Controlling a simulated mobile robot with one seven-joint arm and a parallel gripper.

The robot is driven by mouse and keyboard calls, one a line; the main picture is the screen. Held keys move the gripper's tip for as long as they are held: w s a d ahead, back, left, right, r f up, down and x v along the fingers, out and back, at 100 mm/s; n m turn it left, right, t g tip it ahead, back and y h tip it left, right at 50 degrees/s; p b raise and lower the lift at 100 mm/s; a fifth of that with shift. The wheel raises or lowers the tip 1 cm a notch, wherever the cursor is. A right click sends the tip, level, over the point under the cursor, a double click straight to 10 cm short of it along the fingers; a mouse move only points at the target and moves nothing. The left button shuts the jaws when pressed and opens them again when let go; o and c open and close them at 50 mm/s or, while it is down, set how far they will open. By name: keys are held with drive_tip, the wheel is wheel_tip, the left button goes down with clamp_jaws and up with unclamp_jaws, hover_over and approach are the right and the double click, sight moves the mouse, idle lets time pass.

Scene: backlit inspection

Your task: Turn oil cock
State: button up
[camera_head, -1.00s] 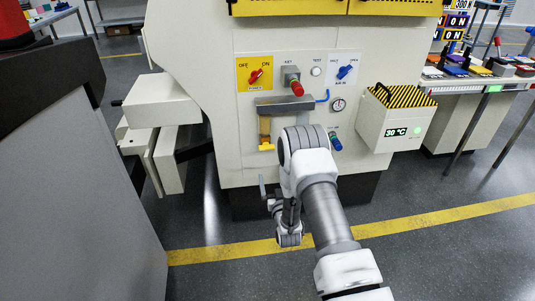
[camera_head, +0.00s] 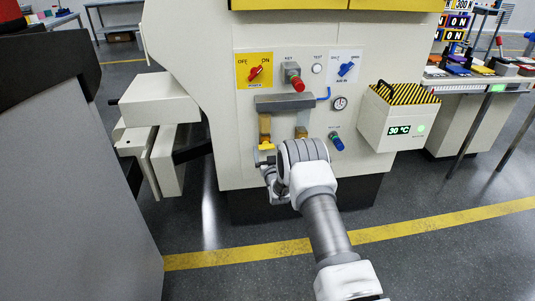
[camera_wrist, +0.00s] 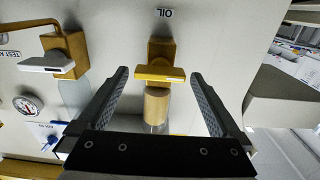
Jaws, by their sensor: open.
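The oil cock (camera_wrist: 162,50) is a brass valve under an upside-down OIL label in the wrist view. Its flat yellow handle (camera_wrist: 160,74) lies crosswise, with a pale tan cylinder beyond it. In the head view the oil cock (camera_head: 265,127) is the left of two brass valves under a grey block, its yellow handle (camera_head: 266,146) low down. My gripper (camera_wrist: 158,77) is open, one finger on each side of the handle, with gaps visible on both sides. In the head view my arm hides most of my gripper, just below the cock.
A second brass cock (camera_wrist: 66,52) with a pale handle sits beside it in the wrist view. A gauge (camera_wrist: 28,106) is further left. The head view shows a red knob (camera_head: 298,84), a blue knob (camera_head: 336,142) and a striped-top box (camera_head: 402,105) to the right.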

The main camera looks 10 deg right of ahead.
drive_tip(key=shift+w, duration=0.1)
drive_tip(key=c, duration=1.2)
drive_tip(key=shift+n, duration=0.3)
drive_tip(key=n, duration=0.3)
drive_tip(key=shift+n, duration=0.4)
drive_tip(key=n, duration=0.4)
drive_tip(key=shift+a+f+n, duration=0.1)
drive_tip(key=shift+n, duration=0.2)
drive_tip(key=n, duration=0.4)
drive_tip(key=shift+n, duration=2.5)
